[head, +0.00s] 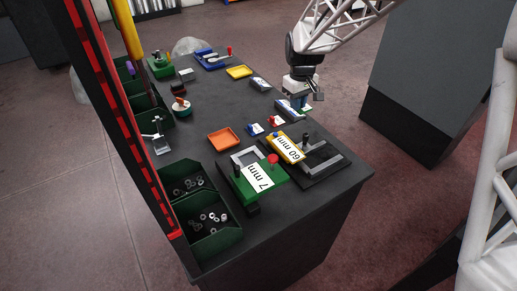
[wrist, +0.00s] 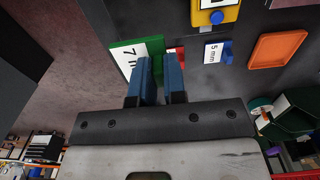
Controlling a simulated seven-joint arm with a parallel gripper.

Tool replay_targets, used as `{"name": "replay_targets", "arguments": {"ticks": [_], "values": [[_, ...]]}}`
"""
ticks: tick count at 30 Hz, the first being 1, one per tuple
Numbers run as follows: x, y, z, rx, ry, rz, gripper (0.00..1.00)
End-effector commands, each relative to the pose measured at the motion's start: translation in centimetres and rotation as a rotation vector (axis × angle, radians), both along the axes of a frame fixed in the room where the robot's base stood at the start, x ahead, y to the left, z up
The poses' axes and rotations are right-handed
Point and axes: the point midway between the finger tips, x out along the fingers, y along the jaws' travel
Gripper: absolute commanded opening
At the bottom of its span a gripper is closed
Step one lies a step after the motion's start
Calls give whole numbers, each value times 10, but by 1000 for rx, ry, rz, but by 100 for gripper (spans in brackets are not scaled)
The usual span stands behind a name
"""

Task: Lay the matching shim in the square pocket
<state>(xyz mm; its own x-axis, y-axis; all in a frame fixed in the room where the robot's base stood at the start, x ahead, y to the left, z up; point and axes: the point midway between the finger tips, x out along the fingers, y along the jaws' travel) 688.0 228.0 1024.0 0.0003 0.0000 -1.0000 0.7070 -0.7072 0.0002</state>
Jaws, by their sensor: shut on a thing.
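My gripper (head: 300,102) is shut on the green shim (head: 289,106), low over the right side of the table. In the wrist view its blue fingers (wrist: 161,82) hide part of the green shim (wrist: 125,51), whose white label shows a 7. I cannot tell whether the shim is clear of the table. A red shim (head: 276,121) and a blue shim (head: 255,129) lie nearby; the blue one reads 5 mm in the wrist view (wrist: 217,52). Nearer the front is a green fixture (head: 276,184) labelled 7 mm, with a pale square frame (head: 243,157) beside it, possibly the pocket.
An orange tray (head: 223,139) lies left of the shims. Green bins (head: 213,232) with metal parts line the left edge. Bare tabletop shows around the orange tray.

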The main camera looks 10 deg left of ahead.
Motion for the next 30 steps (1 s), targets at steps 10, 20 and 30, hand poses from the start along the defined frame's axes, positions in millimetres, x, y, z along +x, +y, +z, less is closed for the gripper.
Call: {"name": "replay_targets", "arguments": {"ticks": [10,20,30], "values": [[-57,52,7,1,-1,5,0],[-123,98,11,0,0,4,0],[-172,124,14,0,0,2,0]]}}
